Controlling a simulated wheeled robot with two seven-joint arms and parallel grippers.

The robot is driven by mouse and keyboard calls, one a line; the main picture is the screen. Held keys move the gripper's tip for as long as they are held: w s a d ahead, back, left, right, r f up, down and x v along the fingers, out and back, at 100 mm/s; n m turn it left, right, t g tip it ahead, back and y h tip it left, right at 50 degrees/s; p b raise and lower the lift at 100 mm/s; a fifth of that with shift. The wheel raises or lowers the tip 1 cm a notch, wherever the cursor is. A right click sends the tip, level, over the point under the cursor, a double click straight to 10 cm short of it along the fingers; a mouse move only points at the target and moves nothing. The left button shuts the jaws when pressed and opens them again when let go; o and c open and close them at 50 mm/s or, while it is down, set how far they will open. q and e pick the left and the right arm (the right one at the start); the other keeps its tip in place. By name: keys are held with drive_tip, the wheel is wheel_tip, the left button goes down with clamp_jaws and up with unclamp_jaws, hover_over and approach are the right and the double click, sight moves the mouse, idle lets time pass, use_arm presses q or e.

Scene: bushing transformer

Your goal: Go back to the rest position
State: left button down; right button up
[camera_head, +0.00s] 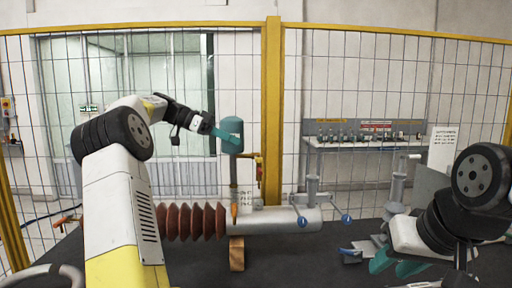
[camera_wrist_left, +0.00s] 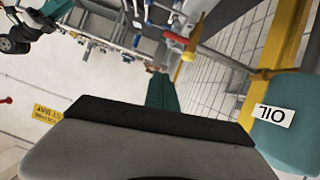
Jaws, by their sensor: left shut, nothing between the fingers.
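My left gripper (camera_head: 226,138) is raised in front of the fence, its teal fingers shut and empty. In the head view it overlaps the teal oil container (camera_head: 232,125) on top of a grey post; whether they touch cannot be told there. In the left wrist view the shut fingers (camera_wrist_left: 162,94) point away from the camera, and the container, labelled OIL (camera_wrist_left: 284,130), stands apart to the right. My right gripper (camera_head: 396,265) is low over the dark table at the right, with teal fingers; its opening is unclear.
The transformer bushing has brown ribs (camera_head: 190,222) and a grey cylinder (camera_head: 280,220), resting on a wooden block (camera_head: 237,254).

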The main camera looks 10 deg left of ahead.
use_arm(q)
drive_tip(key=s+d+f+n+y, duration=0.3)
drive_tip(key=s+d+n+y, duration=0.3)
drive_tip(key=s+d, duration=0.45)
drive_tip(key=s+f+n+t+y, duration=0.1)
drive_tip(key=s+f+n+y, duration=0.1)
drive_tip(key=s+f, duration=0.4)
drive_tip(key=s+f+n+t+y, duration=0.2)
drive_tip(key=s+f+n, duration=0.3)
drive_tip(key=s, duration=1)
drive_tip(key=shift+f+y, duration=0.3)
drive_tip(key=shift+f, duration=0.4)
